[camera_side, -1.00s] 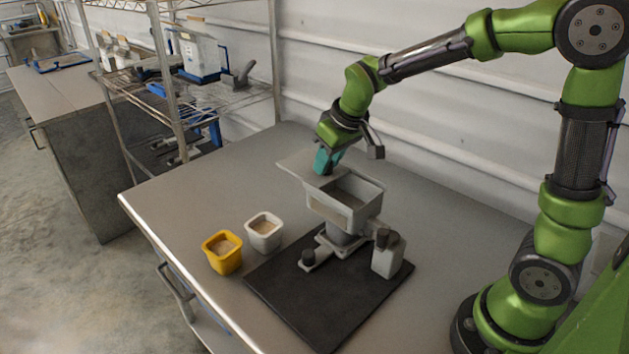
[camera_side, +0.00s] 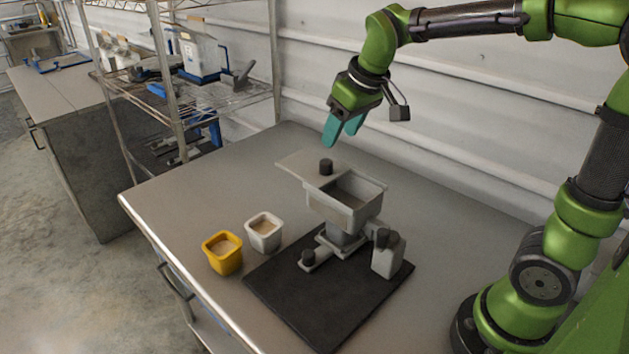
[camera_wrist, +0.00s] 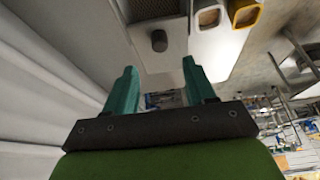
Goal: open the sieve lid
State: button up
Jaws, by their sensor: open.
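The sieve lid (camera_side: 309,165) is a flat grey plate with a black knob (camera_side: 326,167). It juts out to the back left of the grey hopper (camera_side: 345,200), whose top opening is uncovered over most of its area. My gripper (camera_side: 342,133) has teal fingers, is open and empty, and hangs above the lid, apart from the knob. In the wrist view the open fingers (camera_wrist: 161,85) show with nothing between them, and the knob (camera_wrist: 159,41) lies ahead of them.
The hopper stands on a black mat (camera_side: 310,305) with a grey block (camera_side: 388,256) beside it. A yellow cup (camera_side: 223,262) and a white cup (camera_side: 264,233), both with pale contents, stand to the left. A wire shelf (camera_side: 225,95) is behind left. The table's left part is clear.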

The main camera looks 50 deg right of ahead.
jog(key=v, duration=0.8)
jog(key=s+a+f+m+t+y, duration=0.2)
jog(key=s+a+f+m, duration=0.1)
jog(key=s+f, duration=0.6)
jog(key=s, duration=0.2)
jog(key=shift+s+a+m+t, duration=0.3)
jog(key=shift+s+a, duration=0.05)
jog(key=shift+a, duration=0.05)
